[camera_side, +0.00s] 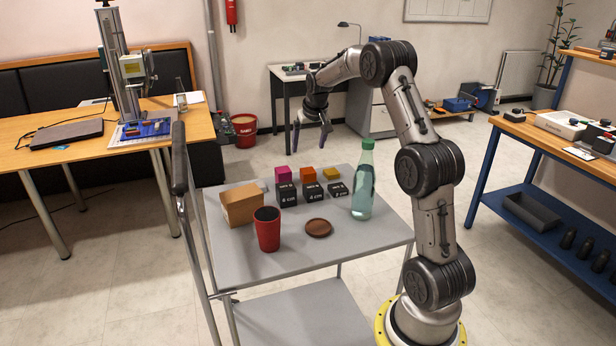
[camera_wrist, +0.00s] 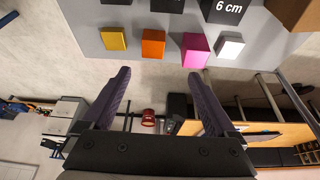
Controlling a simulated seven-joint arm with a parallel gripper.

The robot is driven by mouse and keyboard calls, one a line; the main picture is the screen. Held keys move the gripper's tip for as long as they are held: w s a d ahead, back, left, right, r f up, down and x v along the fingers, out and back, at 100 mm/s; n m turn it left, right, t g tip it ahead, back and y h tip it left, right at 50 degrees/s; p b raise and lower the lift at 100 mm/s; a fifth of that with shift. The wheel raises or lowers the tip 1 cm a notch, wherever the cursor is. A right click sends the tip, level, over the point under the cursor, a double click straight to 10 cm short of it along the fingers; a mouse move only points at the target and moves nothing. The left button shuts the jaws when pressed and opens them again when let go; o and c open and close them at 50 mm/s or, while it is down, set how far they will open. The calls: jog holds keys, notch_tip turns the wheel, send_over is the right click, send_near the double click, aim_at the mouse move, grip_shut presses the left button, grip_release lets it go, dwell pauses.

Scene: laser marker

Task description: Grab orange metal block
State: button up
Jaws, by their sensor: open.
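The orange metal block (camera_side: 308,174) sits on the grey cart top, in the middle of a row of small coloured blocks. In the wrist view the orange block (camera_wrist: 153,44) is near the top centre, between a yellow block (camera_wrist: 114,40) and a pink block (camera_wrist: 194,50). My gripper (camera_side: 311,140) is above and behind the far edge of the cart in the side view.
Black labelled blocks (camera_side: 311,193) stand just in front of the coloured ones. The cart top (camera_side: 290,262) also holds a cardboard box (camera_side: 242,205), a red cup (camera_side: 267,232), a brown coaster (camera_side: 318,228) and a green bottle (camera_side: 362,190). A white block (camera_wrist: 230,46) is beside the pink one.

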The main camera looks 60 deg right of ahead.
aim_at(308, 170)
jog(key=x, duration=0.8)
jog(key=shift+s+d+f, duration=0.15)
jog(key=shift+d+f, duration=0.05)
jog(key=shift+d, duration=0.1)
jog(key=shift+s+d+x, duration=0.15)
jog(key=shift+x, duration=1.15)
jog(key=shift+s+d+x, duration=0.1)
jog(key=shift+s+x, duration=0.05)
jog(key=shift+x, duration=1.1)
grip_shut()
